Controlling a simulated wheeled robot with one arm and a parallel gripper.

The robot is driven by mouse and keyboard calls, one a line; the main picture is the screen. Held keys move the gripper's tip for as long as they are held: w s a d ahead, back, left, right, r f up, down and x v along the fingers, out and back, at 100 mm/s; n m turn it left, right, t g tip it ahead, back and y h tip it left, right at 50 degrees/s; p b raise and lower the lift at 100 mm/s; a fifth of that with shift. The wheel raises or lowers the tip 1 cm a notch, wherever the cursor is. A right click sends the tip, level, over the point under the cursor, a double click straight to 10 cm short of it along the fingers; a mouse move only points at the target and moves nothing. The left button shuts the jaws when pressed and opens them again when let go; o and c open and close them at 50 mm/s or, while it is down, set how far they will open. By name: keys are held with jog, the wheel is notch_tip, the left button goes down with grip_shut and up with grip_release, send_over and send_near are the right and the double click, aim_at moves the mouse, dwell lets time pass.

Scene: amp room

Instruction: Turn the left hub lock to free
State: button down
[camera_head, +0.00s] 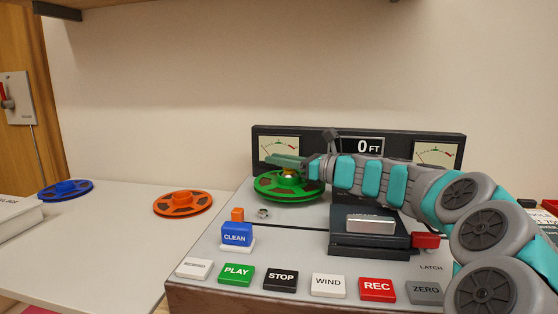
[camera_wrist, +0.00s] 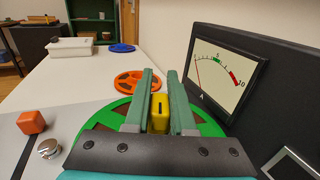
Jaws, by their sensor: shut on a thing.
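The left hub lock is a yellow knob (camera_wrist: 158,114) with a dark mark on its face, at the centre of the green reel (camera_wrist: 207,124). In the head view the green reel (camera_head: 278,193) lies on the left side of the tape machine's deck, with a bit of the yellow knob (camera_head: 289,173) showing. My gripper (camera_head: 287,161) reaches in from the right over the reel. In the wrist view its two green fingers (camera_wrist: 160,92) stand on either side of the knob, shut on it. The knob's exact turn angle cannot be told.
Behind the reel stands a meter panel (camera_head: 360,130) reading 0 FT. A blue CLEAN button (camera_head: 236,234), an orange block (camera_head: 237,214) and a row of buttons lie in front. An orange reel (camera_head: 183,203) and a blue reel (camera_head: 65,190) lie on the table at left, with free room around.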

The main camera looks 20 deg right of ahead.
jog(key=shift+r, duration=0.1)
dwell(0.3)
jog(key=shift+r+y+p, duration=0.15)
jog(key=shift+y+p, duration=0.15)
jog(key=shift+p, duration=0.35)
jog(key=shift+a+n+g+y+p, duration=0.1)
jog(key=shift+n+g+y+p, duration=0.55)
jog(key=shift+p, duration=0.6)
jog(key=shift+s+a+f+n+g+y+p, duration=0.15)
jog(key=shift+n+g+y+p, duration=0.2)
jog(key=shift+n+g+y, duration=0.3)
jog(key=shift+s+f+n+g+y+p, duration=0.1)
jog(key=shift+n+g+y+p, duration=0.2)
jog(key=shift+n+g+y, duration=0.3)
jog(key=shift+s+a+r+n+g+y, duration=0.1)
jog(key=shift+s+a+n+g+y, duration=0.1)
jog(key=shift+n+g+y, duration=0.45)
jog(key=shift+h, duration=0.25)
jog(key=c, duration=0.8)
grip_release()
jog(key=shift+o, duration=0.2)
